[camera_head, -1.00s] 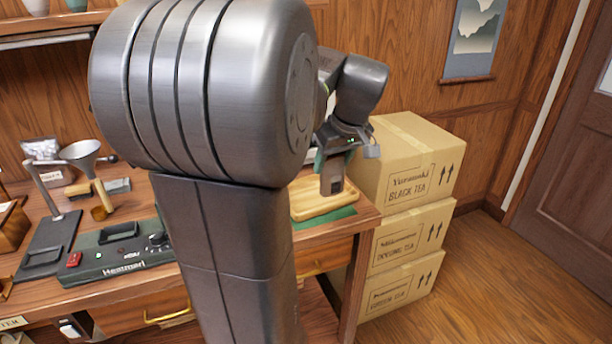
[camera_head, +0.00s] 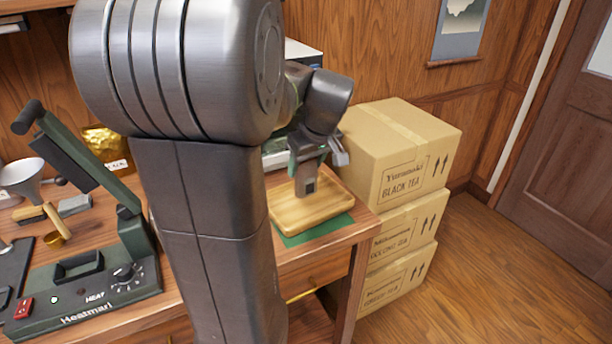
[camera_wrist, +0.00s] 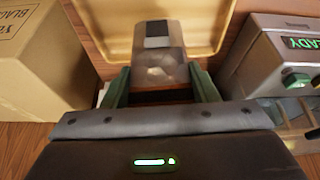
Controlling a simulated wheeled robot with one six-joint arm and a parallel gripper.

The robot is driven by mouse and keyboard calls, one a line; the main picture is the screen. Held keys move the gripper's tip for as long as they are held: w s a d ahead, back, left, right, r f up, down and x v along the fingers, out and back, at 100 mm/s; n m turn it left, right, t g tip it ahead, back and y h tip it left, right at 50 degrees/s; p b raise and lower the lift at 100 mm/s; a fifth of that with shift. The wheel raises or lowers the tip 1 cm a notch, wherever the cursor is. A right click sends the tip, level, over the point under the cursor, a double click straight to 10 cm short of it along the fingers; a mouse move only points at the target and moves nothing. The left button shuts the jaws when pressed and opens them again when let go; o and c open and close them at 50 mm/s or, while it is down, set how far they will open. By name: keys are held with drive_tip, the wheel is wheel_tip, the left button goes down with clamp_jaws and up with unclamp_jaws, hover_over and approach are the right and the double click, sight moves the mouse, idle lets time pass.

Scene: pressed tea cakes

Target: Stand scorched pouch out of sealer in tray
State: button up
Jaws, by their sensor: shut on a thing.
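The grey pouch (camera_head: 306,180) is held upright in my gripper (camera_head: 307,152), over the wooden tray (camera_head: 282,217). Its lower end is at or just above the tray floor; I cannot tell whether it touches. In the wrist view the pouch (camera_wrist: 158,68) lies between the green fingers of my gripper (camera_wrist: 160,88), with a dark label on it and the tray (camera_wrist: 105,22) beyond. Scorching cannot be made out. The dark green sealer (camera_head: 130,292) stands at the left with its lid arm raised, and I see no pouch in it.
Stacked tea boxes (camera_head: 405,175) stand close right of the table. A machine with a READY display (camera_wrist: 290,45) is at the right in the wrist view. A green mat (camera_head: 318,233) lies under the tray.

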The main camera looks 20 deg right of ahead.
sight(309, 168)
drive_tip(key=shift+f, duration=1.5)
drive_tip(key=shift+f, duration=0.1)
drive_tip(key=shift+f+b, duration=0.2)
drive_tip(key=shift+b, duration=0.1)
drive_tip(key=o, duration=1.2)
drive_tip(key=shift+r, duration=0.1)
drive_tip(key=shift+r+p, duration=0.3)
drive_tip(key=v, duration=1.1)
drive_tip(key=shift+s+r+p, duration=0.2)
drive_tip(key=shift+r+p, duration=0.15)
drive_tip(key=shift+r, duration=0.05)
